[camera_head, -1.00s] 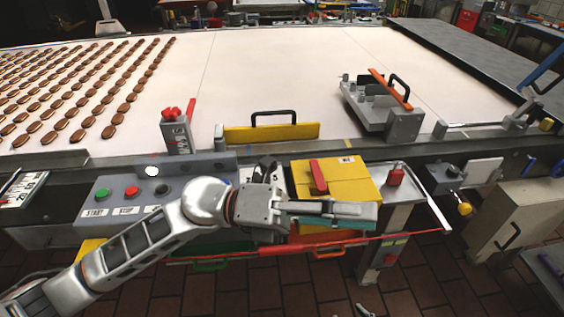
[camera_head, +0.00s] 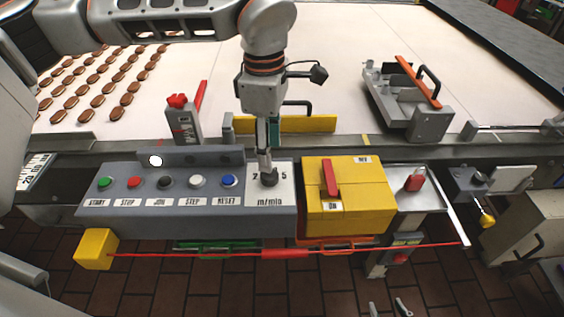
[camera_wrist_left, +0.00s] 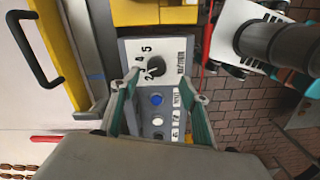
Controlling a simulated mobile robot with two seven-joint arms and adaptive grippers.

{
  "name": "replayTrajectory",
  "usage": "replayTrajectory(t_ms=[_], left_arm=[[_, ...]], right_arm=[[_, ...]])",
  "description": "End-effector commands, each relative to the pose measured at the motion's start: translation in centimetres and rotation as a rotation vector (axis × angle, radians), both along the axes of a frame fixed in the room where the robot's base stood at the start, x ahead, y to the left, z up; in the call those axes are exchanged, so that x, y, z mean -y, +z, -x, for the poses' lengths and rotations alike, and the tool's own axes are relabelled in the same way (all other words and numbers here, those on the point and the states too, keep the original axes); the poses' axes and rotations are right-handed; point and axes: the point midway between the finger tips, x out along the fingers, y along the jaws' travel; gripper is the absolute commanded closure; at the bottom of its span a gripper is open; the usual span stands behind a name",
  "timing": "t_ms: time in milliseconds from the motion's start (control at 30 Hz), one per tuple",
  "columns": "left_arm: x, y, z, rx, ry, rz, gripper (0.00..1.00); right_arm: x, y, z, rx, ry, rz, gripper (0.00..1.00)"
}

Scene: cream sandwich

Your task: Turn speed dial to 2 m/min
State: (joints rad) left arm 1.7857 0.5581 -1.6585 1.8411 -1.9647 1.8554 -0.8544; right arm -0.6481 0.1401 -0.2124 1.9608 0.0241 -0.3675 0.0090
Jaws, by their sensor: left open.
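The speed dial is a dark round knob (camera_head: 269,178) on a white plate marked m/min (camera_head: 284,198), at the right end of the grey control panel (camera_head: 150,216). My left gripper (camera_head: 264,168) points down at the knob, its tips close to it. In the left wrist view, the gripper's teal-padded fingers (camera_wrist_left: 157,88) stand apart, with the knob (camera_wrist_left: 156,67) just beyond their tips. The numbers 2, 4 and 5 show there around the knob. I cannot tell its exact setting or whether the fingers touch it. Two grey tips at the bottom edge may be my right gripper (camera_head: 388,307).
Start, stop, jog, step and reset buttons (camera_head: 228,181) line the panel left of the dial. A yellow switch box (camera_head: 365,210) with a red lever (camera_head: 330,178) stands close on its right. Behind are a yellow bar with a black handle (camera_head: 300,124) and the pale belt with rows of cookies.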

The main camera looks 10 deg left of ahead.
Motion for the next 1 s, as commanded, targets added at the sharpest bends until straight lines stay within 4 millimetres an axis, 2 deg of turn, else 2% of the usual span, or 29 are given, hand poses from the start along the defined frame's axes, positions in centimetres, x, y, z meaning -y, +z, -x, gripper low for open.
replayTrajectory(t_ms=[67, 167, 500, 633, 1000], left_arm=[[-0.7, 0.3, -0.4, 0.013, 0.007, -0.020, 0.55], [-0.8, -0.5, -0.4, 0.013, 0.009, -0.025, 0.55], [-0.7, -5.5, -0.3, 0.010, 0.009, -0.021, 0.55], [-0.7, -6.8, -0.3, 0.012, 0.008, -0.021, 0.55], [-0.7, -7.4, -0.4, 0.014, 0.007, -0.021, 0.55]], right_arm=[[0.0, 0.0, 0.0, 0.000, 0.000, 0.000, 0.60], [0.0, 0.1, 0.0, 0.000, 0.000, 0.000, 0.60], [0.0, 0.3, 0.0, 0.001, 0.000, 0.000, 0.60], [0.0, 0.3, 0.0, 0.002, 0.000, -0.001, 0.60], [0.0, 0.4, 0.0, 0.002, 0.000, -0.001, 0.60]])
